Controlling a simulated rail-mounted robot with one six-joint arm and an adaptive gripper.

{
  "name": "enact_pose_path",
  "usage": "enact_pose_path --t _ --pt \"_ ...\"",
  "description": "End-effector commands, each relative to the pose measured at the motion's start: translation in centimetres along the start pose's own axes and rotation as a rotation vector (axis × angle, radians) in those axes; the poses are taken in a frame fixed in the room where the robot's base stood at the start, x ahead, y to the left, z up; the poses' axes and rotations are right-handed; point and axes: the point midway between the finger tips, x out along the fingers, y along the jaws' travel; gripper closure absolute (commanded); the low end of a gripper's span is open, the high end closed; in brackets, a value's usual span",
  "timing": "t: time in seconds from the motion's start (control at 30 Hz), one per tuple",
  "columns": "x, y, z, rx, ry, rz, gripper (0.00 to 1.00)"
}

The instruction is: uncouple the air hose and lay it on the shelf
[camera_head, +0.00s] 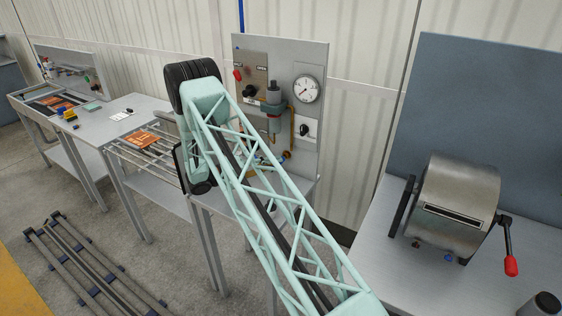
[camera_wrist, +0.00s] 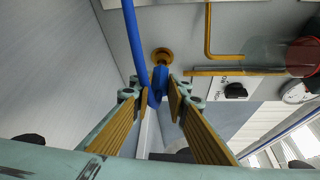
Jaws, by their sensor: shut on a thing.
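In the wrist view my gripper (camera_wrist: 160,95) is shut on the blue end of the air hose (camera_wrist: 134,42), with a ribbed tan pad on each side. The hose curves up from the fingertips and leaves the top of the picture. The hose end lines up with a brass fitting (camera_wrist: 162,56) on the grey panel and appears to meet it; I cannot tell whether it is still seated. I cannot pick out the shelf for the hose with certainty.
The upright panel (camera_head: 315,160) carries a gauge (camera_head: 307,88), a regulator (camera_head: 274,108) and a black knob (camera_head: 304,130). A bench (camera_head: 480,280) with a metal drum machine (camera_head: 458,210) stands at right. A slatted rack (camera_head: 150,160) and worktable (camera_head: 95,130) stand at left.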

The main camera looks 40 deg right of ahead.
Motion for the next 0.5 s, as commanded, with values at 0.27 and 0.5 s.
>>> enact_pose_path --t 0.27,0.5 --pt "-0.7 -0.1 -0.4 0.0 0.0 0.0 0.96" --pt "-1.4 0.0 -0.7 0.0 -0.001 0.0 0.96"
